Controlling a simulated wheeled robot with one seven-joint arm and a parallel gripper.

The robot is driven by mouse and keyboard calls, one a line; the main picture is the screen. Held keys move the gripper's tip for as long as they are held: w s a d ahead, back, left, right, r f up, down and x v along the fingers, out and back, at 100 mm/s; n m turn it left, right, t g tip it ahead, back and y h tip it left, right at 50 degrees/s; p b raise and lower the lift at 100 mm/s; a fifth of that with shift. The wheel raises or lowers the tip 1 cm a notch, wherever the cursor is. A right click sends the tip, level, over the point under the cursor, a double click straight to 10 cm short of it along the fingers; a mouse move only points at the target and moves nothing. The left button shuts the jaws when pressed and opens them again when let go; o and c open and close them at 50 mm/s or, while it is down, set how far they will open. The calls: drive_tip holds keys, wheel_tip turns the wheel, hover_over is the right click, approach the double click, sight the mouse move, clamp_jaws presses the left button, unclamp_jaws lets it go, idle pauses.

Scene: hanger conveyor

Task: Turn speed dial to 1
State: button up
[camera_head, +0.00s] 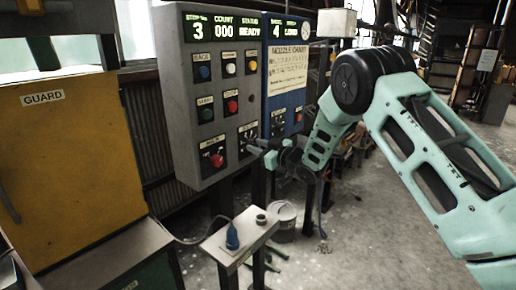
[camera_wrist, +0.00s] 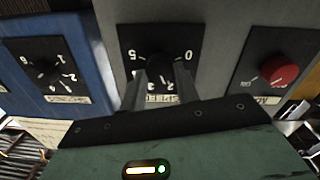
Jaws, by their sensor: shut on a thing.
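The speed dial (camera_wrist: 160,64) is a black knob on a black plate with white numbers around it, on the grey control panel. In the wrist view the image is upside down, with 5 at left and 0 at right; the numbers between are partly hidden. My gripper (camera_wrist: 160,82) is shut on the speed dial, with a finger on either side of it. The knob's pointer is hidden, so its setting cannot be read. In the head view my gripper (camera_head: 258,147) reaches the lower right of the grey panel (camera_head: 180,130) and covers part of the dial plate (camera_head: 247,132).
A red knob (camera_wrist: 279,70) sits beside the speed dial on the grey panel. A blue panel (camera_head: 291,100) with another numbered dial (camera_wrist: 48,70) adjoins it. Several coloured buttons are above.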

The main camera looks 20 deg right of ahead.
drive_tip(key=shift+f+b, duration=0.15)
drive_tip(key=shift+b, duration=0.2)
drive_tip(key=n+b, duration=0.8)
drive_tip(key=b, duration=0.5)
drive_tip(key=shift+n, duration=0.3)
drive_tip(key=o, duration=1)
